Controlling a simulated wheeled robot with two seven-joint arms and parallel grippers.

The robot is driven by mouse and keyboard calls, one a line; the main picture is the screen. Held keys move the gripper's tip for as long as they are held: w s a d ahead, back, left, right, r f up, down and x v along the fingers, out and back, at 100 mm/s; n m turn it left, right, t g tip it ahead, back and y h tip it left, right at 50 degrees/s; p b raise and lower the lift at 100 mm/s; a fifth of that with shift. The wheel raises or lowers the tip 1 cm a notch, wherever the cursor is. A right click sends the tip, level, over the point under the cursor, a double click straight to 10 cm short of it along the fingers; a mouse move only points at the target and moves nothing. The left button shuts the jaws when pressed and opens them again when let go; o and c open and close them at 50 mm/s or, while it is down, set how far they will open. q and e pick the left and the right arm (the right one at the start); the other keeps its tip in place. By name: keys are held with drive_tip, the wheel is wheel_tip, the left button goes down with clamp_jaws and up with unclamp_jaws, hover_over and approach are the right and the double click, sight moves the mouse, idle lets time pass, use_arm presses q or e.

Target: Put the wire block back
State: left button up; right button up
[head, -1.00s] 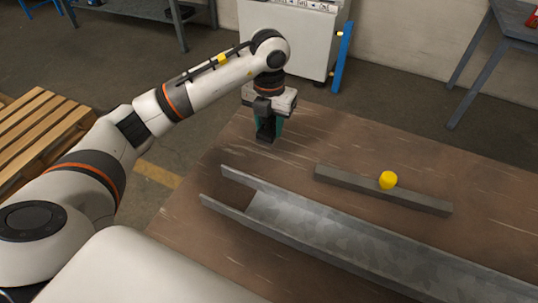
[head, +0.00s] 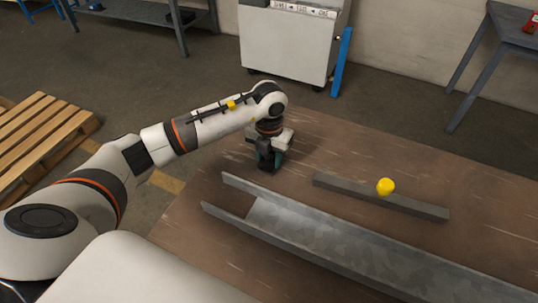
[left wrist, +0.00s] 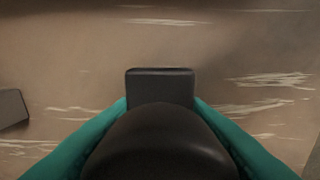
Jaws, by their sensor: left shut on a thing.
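My left gripper (head: 268,164) is low over the far left part of the brown table, beyond the end of the metal channel. In the left wrist view its teal fingers (left wrist: 160,112) are shut on a dark block, which I take to be the wire block (left wrist: 160,86). The block's flat end shows between the fingertips; its near part is hidden behind a rounded black shape. In the head view the block is mostly hidden by the gripper. I cannot tell whether it touches the table. My right gripper is not in view.
A long grey metal channel (head: 320,236) lies across the table (head: 340,147). Behind it lies a grey bar (head: 345,187) with a yellow knob-like piece (head: 385,187) at it. A dark grey piece (left wrist: 12,108) shows at the left of the wrist view. The table around the gripper is bare.

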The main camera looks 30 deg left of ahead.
use_arm(q)
drive_tip(key=o, duration=0.9)
drive_tip(key=shift+o, duration=0.2)
drive_tip(key=shift+r, duration=0.45)
wheel_tip(320, 180, up, 11)
drive_tip(key=shift+r+b, duration=0.15)
drive_tip(key=shift+b, duration=0.95)
